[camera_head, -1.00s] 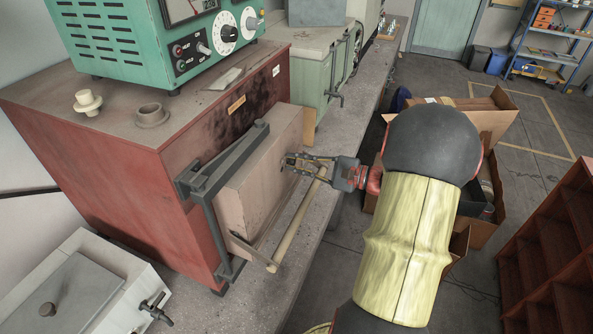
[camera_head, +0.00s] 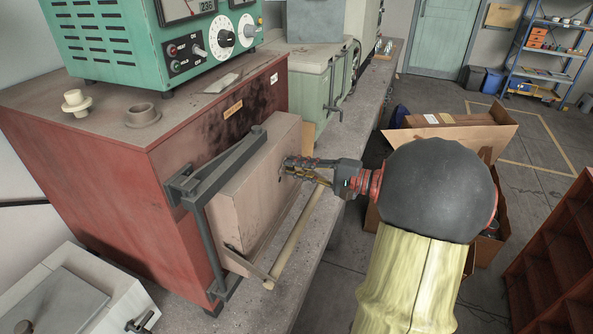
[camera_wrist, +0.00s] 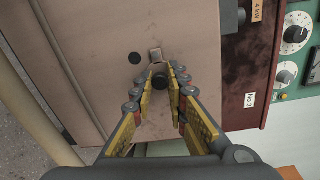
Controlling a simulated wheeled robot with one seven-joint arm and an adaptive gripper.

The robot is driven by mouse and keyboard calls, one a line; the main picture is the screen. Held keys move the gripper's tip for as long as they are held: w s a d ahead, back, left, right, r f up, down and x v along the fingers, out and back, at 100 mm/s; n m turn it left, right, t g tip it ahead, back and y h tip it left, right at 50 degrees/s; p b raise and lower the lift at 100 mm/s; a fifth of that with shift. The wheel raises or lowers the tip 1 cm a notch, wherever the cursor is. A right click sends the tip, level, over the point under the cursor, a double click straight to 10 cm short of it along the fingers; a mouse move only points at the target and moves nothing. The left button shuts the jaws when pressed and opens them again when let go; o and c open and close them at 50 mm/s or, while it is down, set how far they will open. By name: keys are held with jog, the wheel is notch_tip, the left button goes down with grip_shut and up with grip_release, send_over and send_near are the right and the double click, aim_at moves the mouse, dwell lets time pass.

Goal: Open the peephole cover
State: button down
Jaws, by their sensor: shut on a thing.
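The red furnace (camera_head: 190,150) has a thick pale door (camera_head: 240,195) with a long handle bar (camera_head: 297,240). My gripper (camera_head: 290,164) is at the upper right of the door's face. A light metal tab (camera_wrist: 155,55) shows just beyond the fingertips. A dark round hole (camera_wrist: 134,58) shows in the door beside it. The fingers partly hide the round piece, so its exact shape is unclear.
A green control box (camera_head: 150,45) stands on the furnace. A pale green unit (camera_head: 320,90) stands behind it on the bench. The handle bar runs close below my gripper. Cardboard boxes (camera_head: 460,135) stand on the floor at the right, beside a red-brown shelf (camera_head: 555,250).

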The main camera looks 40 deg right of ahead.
jog(key=c, duration=1.7)
grip_release()
jog(key=shift+c, duration=0.2)
jog(key=shift+s, duration=0.1)
jog(key=v, duration=1.1)
jog(key=shift+s+d, duration=0.15)
jog(key=shift+s, duration=0.25)
